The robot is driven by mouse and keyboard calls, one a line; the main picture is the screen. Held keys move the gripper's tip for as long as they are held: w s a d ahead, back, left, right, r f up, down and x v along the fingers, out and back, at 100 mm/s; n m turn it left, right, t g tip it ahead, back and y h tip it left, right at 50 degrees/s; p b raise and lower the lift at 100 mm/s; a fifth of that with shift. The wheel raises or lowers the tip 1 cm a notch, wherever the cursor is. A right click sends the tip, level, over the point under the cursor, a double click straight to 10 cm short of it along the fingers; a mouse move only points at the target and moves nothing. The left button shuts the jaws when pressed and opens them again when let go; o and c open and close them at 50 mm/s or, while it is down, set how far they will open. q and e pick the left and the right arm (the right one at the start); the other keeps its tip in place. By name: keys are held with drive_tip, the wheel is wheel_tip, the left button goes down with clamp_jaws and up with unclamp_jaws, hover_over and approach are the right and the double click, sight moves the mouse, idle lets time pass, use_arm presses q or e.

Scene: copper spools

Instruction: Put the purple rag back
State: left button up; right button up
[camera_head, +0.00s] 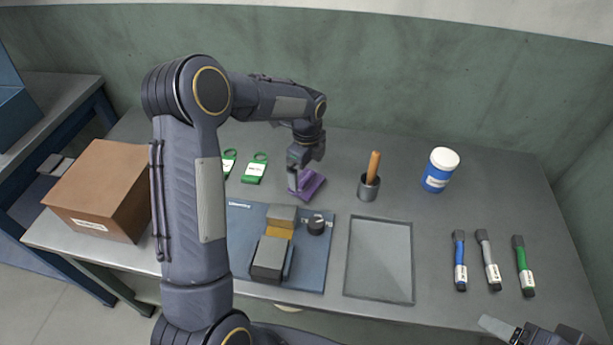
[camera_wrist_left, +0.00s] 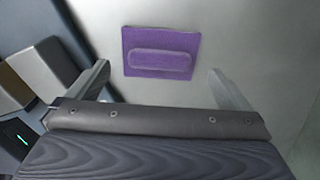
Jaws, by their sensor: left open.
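The purple rag (camera_head: 311,184) lies on the grey table, just behind the blue mat, in the head view. In the left wrist view the rag (camera_wrist_left: 160,52) is a flat purple piece with a raised bar across its middle. My left gripper (camera_head: 298,190) is above the rag's left part in the head view. In the left wrist view its two fingers (camera_wrist_left: 160,82) are wide apart with nothing between them, and the rag lies ahead of them. My right gripper (camera_head: 515,333) shows only partly at the bottom right corner.
A blue mat (camera_head: 240,245) holds a grey and yellow block device and a dark knob. A grey tray (camera_head: 379,262), a cup with a wooden handle (camera_head: 369,187), a blue jar (camera_head: 439,170), several markers, green tags (camera_head: 254,168) and a brown box (camera_head: 101,192) surround it.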

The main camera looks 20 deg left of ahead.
sight(307, 178)
use_arm(q)
drive_tip(key=s+r+n+t, duration=0.1)
drive_tip(key=s+r+n, duration=0.45)
drive_tip(key=r, duration=0.85)
drive_tip(key=s+d+n+t+h, duration=0.2)
drive_tip(key=s+n, duration=0.6)
drive_tip(key=s, duration=0.4)
drive_tip(key=s+d+n+t+h, duration=0.1)
drive_tip(key=s+d+n+t, duration=0.1)
drive_tip(key=s+n, duration=0.6)
drive_tip(key=s+d, duration=0.1)
drive_tip(key=s, duration=0.3)
drive_tip(key=shift+s+r+t+h, duration=0.15)
drive_tip(key=shift+r+t+h, duration=0.15)
drive_tip(key=shift+r+h, duration=0.1)
